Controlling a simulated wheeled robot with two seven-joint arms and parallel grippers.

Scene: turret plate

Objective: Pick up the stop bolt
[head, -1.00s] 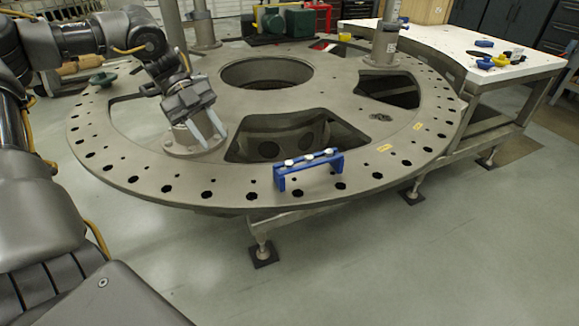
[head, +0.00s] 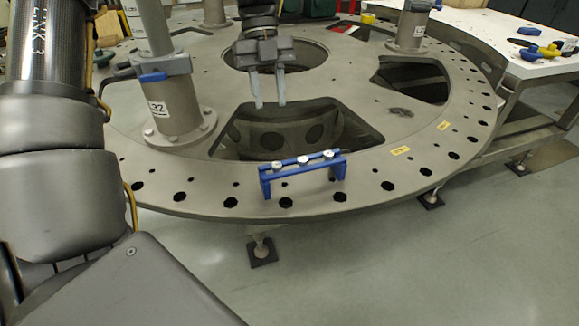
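A blue rack (head: 303,170) stands on the front rim of the round grey plate (head: 230,180). Several small bolts with pale round heads sit in a row along its top bar, among them one at the middle (head: 304,160). I cannot tell which of them is the stop bolt. My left gripper (head: 269,105) is open and empty, fingers pointing down, above the plate behind the rack and apart from it. It hangs near the back edge of the front cut-out. My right gripper is not in view.
A thick upright post (head: 178,110) with a blue-handled clamp (head: 152,77) stands on the plate left of my gripper. Another post (head: 408,30) stands at the back right. A white side table (head: 500,50) holds yellow and blue items. The rim around the rack is clear.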

